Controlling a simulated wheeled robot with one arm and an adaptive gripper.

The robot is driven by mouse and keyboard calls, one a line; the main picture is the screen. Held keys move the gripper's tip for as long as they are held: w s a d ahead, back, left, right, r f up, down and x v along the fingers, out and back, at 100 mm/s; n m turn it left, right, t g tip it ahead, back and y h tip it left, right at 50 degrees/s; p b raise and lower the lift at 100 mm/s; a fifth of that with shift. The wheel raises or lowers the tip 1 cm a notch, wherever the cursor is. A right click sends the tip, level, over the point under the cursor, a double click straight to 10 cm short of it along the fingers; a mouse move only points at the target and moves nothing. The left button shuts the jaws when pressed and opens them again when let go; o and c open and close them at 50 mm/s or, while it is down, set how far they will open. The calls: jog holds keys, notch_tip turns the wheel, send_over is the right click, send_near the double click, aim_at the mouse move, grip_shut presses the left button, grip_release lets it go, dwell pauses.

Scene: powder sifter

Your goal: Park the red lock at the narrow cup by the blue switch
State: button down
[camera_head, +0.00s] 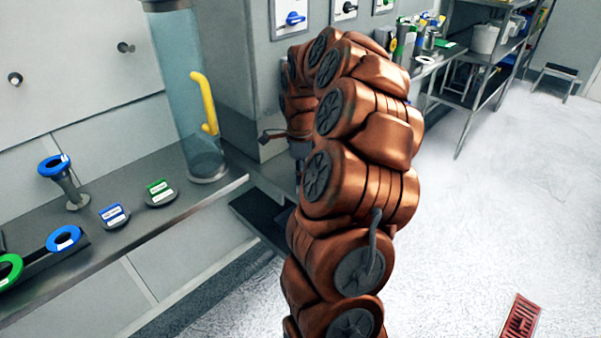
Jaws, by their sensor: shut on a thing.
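I see a blue switch (294,18) on a white plate on the grey cabinet at top centre. No red lock shows in this view. A narrow dark cup-like holder with a blue rim (54,165) stands on the steel shelf at the left, well apart from the blue switch. I cannot tell whether it is the narrow cup, and no cup shows right beside the switch. My copper-coloured arm fills the middle of the view and bends away toward the cabinet. My gripper is hidden behind the arm, so what it holds is not visible.
A clear cylinder (178,80) with a yellow handle (205,105) stands on the steel shelf (205,192). Blue- and green-marked discs lie left of it. Another switch (345,10) is beside the blue one. A rack (485,100) stands at right. The white floor (500,200) is mostly clear.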

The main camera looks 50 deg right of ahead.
jog(key=shift+f+b, duration=0.5)
jog(key=shift+f, duration=0.1)
dwell(0.4)
jog(key=c, duration=0.9)
grip_release()
jog(key=shift+o, duration=0.2)
notch_tip(320, 180, up, 11)
jog(key=shift+r, duration=0.55)
